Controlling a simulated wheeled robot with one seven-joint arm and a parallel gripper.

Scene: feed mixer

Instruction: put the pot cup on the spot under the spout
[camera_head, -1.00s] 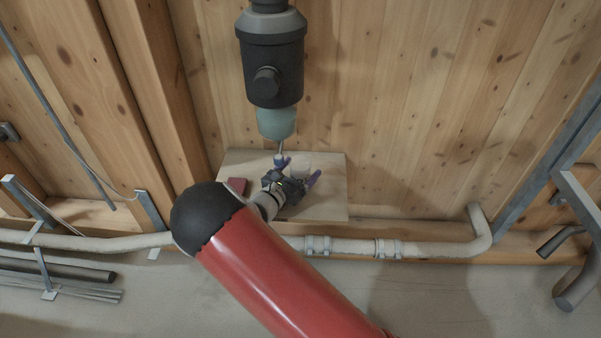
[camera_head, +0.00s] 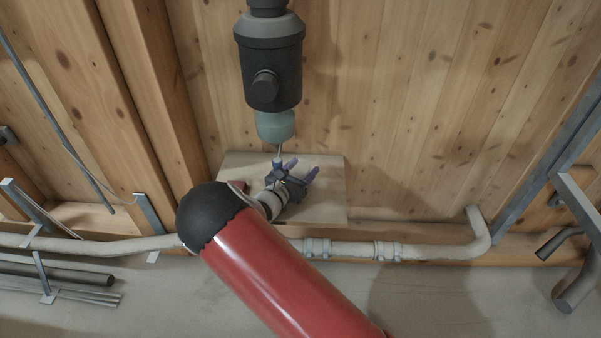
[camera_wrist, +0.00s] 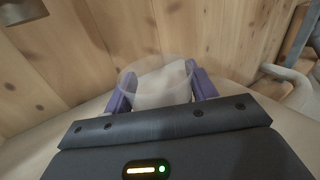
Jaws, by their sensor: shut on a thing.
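The pot cup (camera_wrist: 158,85) is a clear, pale, open-topped cup. In the wrist view it stands upright between the purple fingers of my gripper (camera_wrist: 162,88), which is shut on it. In the head view my gripper (camera_head: 300,169) is over the pale board (camera_head: 328,206), and the cup is hard to make out between the fingers. The spout (camera_head: 279,150) is a thin metal tube below the grey-green end of the dark mixer (camera_head: 270,60). Its lower end is just left of my fingers. I cannot tell the spot under it, nor whether the cup touches the board.
A red item (camera_head: 238,186) lies at the board's left side, partly behind my arm. The wooden wall (camera_head: 420,100) rises close behind the board. A pale pipe (camera_head: 420,248) runs along the front. The board's right part is bare.

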